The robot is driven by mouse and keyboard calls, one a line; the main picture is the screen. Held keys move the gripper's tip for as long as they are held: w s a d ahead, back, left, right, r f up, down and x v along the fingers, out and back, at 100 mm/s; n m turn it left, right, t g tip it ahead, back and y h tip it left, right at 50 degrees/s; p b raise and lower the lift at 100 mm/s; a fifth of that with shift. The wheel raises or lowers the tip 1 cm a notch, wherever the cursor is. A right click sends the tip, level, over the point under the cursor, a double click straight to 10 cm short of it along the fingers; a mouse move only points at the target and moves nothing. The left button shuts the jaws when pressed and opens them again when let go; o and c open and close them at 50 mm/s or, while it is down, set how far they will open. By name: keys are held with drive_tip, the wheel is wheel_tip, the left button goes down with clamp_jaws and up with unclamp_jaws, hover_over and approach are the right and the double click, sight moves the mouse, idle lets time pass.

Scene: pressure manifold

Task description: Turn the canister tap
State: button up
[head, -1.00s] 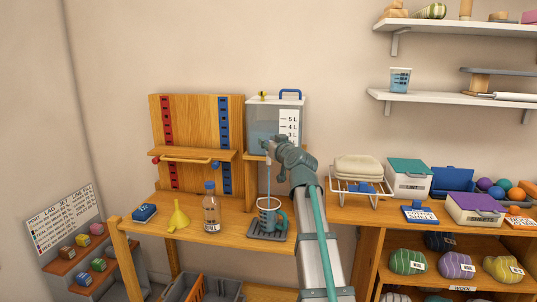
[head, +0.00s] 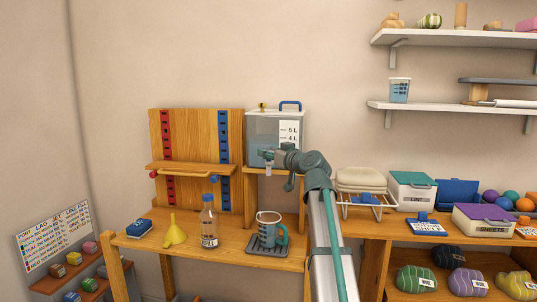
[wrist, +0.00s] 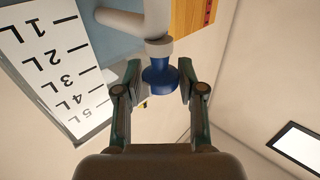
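The clear canister (head: 262,130) with a litre scale and blue handle stands on a raised wooden shelf. Its scale (wrist: 55,65) fills the left of the wrist view. The white tap (head: 268,168) is at its lower front, partly hidden by my gripper in the head view. In the wrist view the tap's blue knob (wrist: 160,82) lies between my fingertips. My gripper (wrist: 160,78) is open around the knob; whether either finger touches it is hard to tell. In the head view my gripper (head: 274,157) is at the tap. A graduated mug (head: 267,230) with a teal handle stands below on a dark drip tray (head: 262,249).
A bottle (head: 209,225), yellow funnel (head: 175,232) and blue block (head: 140,228) stand left of the mug. A pegboard (head: 195,140) with a wooden bar is behind them. A wire rack (head: 362,200) with folded cloths is right of my arm.

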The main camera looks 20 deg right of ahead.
drive_tip(key=shift+o, duration=1.1)
drive_tip(key=s+d, duration=0.2)
drive_tip(key=s, duration=1)
drive_tip(key=shift+w, duration=0.1)
